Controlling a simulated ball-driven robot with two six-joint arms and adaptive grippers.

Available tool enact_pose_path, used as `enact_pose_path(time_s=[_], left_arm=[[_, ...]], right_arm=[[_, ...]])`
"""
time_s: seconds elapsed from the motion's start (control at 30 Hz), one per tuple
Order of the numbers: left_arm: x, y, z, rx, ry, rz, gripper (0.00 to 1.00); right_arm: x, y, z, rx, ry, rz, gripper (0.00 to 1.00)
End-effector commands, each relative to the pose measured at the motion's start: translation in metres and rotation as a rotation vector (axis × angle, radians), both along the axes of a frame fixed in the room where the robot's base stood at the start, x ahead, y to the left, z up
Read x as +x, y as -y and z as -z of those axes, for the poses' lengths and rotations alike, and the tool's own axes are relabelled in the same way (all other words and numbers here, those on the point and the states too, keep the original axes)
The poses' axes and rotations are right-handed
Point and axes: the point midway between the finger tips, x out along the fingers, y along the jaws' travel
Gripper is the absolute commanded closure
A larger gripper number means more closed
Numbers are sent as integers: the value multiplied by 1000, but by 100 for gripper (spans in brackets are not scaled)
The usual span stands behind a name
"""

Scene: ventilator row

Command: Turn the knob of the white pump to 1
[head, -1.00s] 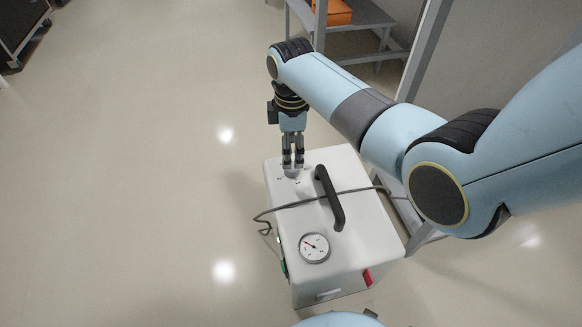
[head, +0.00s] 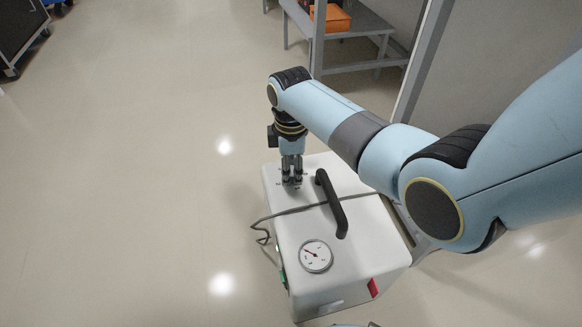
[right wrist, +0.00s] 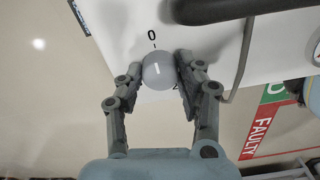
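The white pump (head: 350,255) stands on the floor, with a black carrying handle (head: 331,203) and a round gauge (head: 316,256) on top. Its knob is hidden under my right gripper in the head view. In the right wrist view the round grey knob (right wrist: 158,72) has a white line pointing towards the printed 0; a 2 shows at its lower right. My right gripper (head: 291,183) points down at the pump's far-left corner. Its two fingers (right wrist: 157,80) stand on either side of the knob, close to it, and look slightly open. My left gripper is not in view.
A grey cable (head: 300,209) crosses the pump top under the handle and hangs off its left side. A grey shelf (head: 365,20) with an orange box (head: 331,17) stands behind. A dark cart (head: 20,35) is at far left. The floor left of the pump is clear.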

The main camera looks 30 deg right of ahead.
Motion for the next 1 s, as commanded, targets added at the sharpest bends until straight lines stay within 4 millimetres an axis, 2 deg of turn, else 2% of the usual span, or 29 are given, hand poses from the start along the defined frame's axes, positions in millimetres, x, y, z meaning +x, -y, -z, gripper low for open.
enact_pose_path(time_s=[0.03, 0.17, 0.5, 0.77, 1.0], left_arm=[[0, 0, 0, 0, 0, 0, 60], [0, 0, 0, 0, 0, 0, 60], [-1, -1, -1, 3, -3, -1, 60], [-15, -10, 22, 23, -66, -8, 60], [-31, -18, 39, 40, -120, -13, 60]], right_arm=[[0, 0, 0, 0, -1, 0, 80], [0, 0, 0, 0, -1, 0, 95], [0, 0, -2, 1, -2, 59, 95], [0, 0, -4, 1, -1, 233, 95], [1, 0, -4, 0, 0, 459, 95]])
